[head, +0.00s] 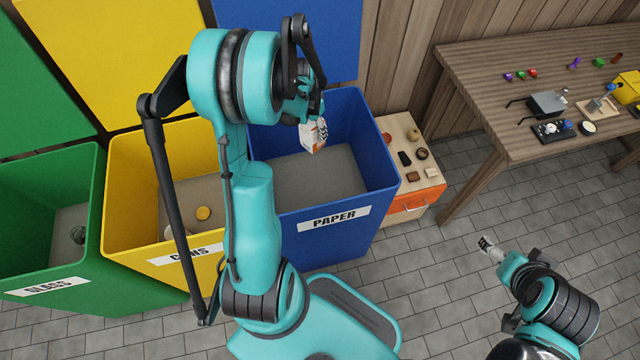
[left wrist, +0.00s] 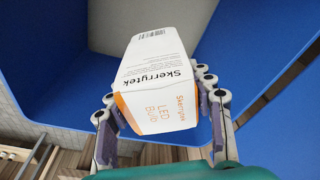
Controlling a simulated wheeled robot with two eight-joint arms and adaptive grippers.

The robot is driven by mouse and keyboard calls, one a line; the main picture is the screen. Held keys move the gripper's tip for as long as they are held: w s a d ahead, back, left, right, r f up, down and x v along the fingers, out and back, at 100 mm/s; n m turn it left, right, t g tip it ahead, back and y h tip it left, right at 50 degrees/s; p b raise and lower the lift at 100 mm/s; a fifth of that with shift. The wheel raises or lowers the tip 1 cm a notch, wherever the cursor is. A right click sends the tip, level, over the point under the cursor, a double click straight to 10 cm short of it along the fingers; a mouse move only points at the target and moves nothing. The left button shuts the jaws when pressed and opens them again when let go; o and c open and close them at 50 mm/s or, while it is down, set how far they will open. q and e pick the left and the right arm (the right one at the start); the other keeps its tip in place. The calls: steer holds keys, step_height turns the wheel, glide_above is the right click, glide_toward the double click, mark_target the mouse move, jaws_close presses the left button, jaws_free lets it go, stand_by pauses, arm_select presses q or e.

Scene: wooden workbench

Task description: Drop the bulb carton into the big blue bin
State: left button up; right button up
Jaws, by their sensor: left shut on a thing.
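The bulb carton (head: 313,135) is white with orange edges. In the left wrist view the carton (left wrist: 158,85) shows the words "Skerrytek" and "LED Bulb". My left gripper (left wrist: 163,125) is shut on it, with a finger on each side. In the head view my left gripper (head: 310,112) is partly hidden by its own arm and holds the carton above the big blue bin (head: 335,240), which is marked "PAPER". The bin's grey floor shows bare below. My right gripper (head: 490,247) is at the lower right over the tiled floor, small in view; its jaw state is unclear.
A yellow bin (head: 130,215) and a green bin (head: 50,255) stand left of the blue bin. A small cabinet (head: 432,185) with an orange drawer stands right of it. A wooden workbench (head: 480,90) with several items is at the upper right.

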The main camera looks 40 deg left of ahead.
arm_select(q)
step_height(320, 180, down, 2)
steer(key=shift+f+b, duration=0.25)
steer(key=shift+b, duration=0.4)
steer(key=o, duration=1.2)
steer(key=shift+r, duration=0.15)
steer(key=r, duration=0.4)
steer(key=s+r, duration=0.1)
steer(key=r, duration=0.6)
steer(key=shift+s+a+r, duration=0.1)
steer(key=shift+s+r, duration=0.25)
steer(key=shift+s, duration=0.05)
